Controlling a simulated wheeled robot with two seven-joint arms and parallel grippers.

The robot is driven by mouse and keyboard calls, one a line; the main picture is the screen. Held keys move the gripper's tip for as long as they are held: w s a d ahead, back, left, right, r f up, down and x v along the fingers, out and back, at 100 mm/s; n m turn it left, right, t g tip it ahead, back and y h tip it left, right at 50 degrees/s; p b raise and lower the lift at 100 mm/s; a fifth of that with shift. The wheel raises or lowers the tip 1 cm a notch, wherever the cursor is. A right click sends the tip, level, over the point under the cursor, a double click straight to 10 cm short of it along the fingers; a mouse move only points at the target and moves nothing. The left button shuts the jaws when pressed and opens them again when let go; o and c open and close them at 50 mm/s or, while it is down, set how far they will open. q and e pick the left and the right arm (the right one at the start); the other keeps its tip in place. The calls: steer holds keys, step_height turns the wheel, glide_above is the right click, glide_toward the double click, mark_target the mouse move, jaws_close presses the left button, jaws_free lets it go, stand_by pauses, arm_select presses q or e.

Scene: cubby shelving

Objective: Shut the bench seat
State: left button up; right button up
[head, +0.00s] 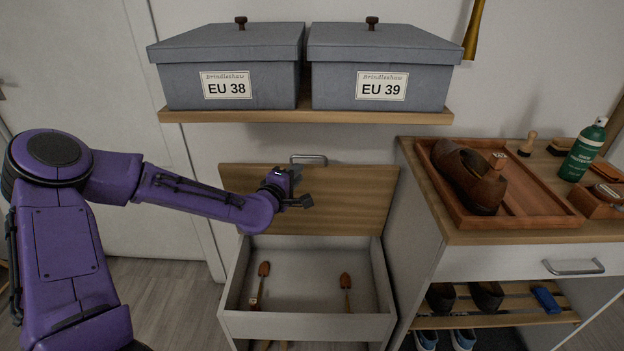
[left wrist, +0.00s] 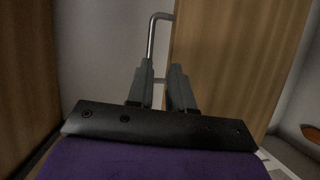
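The bench seat (head: 240,328) stands in the middle of the head view with its wooden lid (head: 345,215) raised. The lid has a metal handle (head: 309,157) on its upper edge. My left gripper (head: 304,187) is in front of the lid, below the handle, and looks open and empty. In the left wrist view, the gripper's two fingers (left wrist: 159,75) stand apart. The lid edge (left wrist: 200,50) and the handle (left wrist: 151,40) appear just beyond them. I cannot tell whether a finger touches either one. My right gripper is not in view.
Inside the bench box lie two wooden-ended shoe tools (head: 263,270) (head: 345,281). A shelf (head: 300,115) with two grey boxes (head: 230,75) (head: 380,75) hangs above the lid. A cabinet (head: 480,237) with a shoe tray (head: 545,221) stands close on the right.

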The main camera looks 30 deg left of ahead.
arm_select(q)
steer(key=w, duration=0.3)
steer(key=w+a, duration=0.1)
steer(key=w, duration=0.3)
steer(key=w+a, duration=0.1)
steer(key=w, duration=0.2)
steer(key=shift+w+a+r+b, duration=0.1)
steer(key=shift+w+b, duration=0.25)
steer(key=shift+w, duration=0.05)
jaws_close()
